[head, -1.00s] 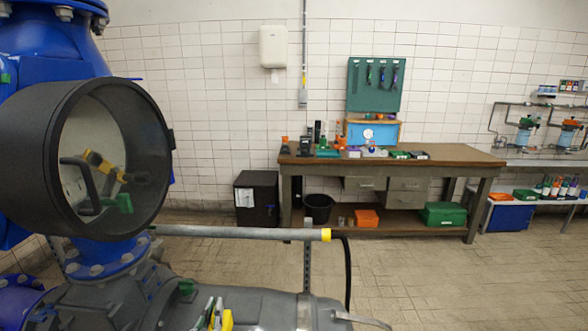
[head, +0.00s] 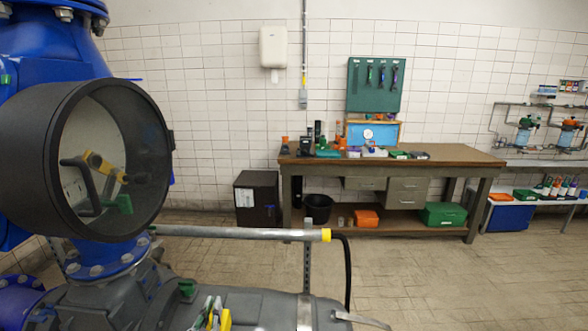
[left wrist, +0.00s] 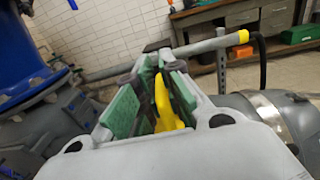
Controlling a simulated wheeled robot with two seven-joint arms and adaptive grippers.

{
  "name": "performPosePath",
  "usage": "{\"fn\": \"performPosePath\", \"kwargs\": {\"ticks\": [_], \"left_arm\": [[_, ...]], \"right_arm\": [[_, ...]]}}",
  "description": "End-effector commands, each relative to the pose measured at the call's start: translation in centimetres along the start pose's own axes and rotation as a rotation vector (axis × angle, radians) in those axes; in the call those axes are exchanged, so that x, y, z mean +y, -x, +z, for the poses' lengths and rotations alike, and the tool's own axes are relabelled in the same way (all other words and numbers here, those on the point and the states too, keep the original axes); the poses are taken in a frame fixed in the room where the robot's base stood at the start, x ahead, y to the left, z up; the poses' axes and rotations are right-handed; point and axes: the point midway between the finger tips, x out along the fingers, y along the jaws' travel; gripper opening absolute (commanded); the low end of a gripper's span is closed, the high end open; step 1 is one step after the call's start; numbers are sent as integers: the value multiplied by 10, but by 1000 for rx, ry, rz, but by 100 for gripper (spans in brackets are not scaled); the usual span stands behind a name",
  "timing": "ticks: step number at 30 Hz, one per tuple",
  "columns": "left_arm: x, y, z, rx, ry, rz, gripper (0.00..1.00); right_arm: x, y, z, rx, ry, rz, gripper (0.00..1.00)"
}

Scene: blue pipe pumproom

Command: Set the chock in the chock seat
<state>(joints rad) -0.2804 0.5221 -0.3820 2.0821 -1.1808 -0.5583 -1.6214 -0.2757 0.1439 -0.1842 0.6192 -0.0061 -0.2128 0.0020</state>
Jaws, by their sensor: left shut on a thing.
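My left gripper (head: 210,315) shows at the bottom edge of the head view, low over the grey pipework. In the left wrist view its green-padded fingers (left wrist: 152,100) are closed around a yellow piece (left wrist: 165,105), which I take to be the chock. Much of the piece is hidden between the pads. In the head view a bit of the yellow piece (head: 226,320) shows beside the fingers. I cannot make out the chock seat in either view. My right gripper is not in view.
A large black-rimmed round housing (head: 158,110) on blue pipework stands close at left. A grey bar (head: 240,232) with a yellow collar crosses ahead, beyond the gripper. A workbench (head: 440,155) stands against the tiled wall. The floor between is mostly clear.

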Motion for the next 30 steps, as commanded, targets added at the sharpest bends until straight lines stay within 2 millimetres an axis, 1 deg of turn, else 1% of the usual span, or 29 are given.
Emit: {"fn": "performPosePath", "kwargs": {"ticks": [5, 11, 21, 25, 30], "left_arm": [[0, 4, -3, 1, 3, 0, 0], [-1, 14, -20, 2, 1, -3, 0], [-3, 38, -54, 2, -2, -5, 0], [-3, 44, -62, 0, 0, -4, 0], [-3, 47, -66, 0, 1, -4, 0]], "right_arm": [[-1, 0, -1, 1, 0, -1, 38], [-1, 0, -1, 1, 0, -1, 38], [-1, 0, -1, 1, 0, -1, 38], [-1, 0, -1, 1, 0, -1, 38], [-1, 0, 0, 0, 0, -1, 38]]}}
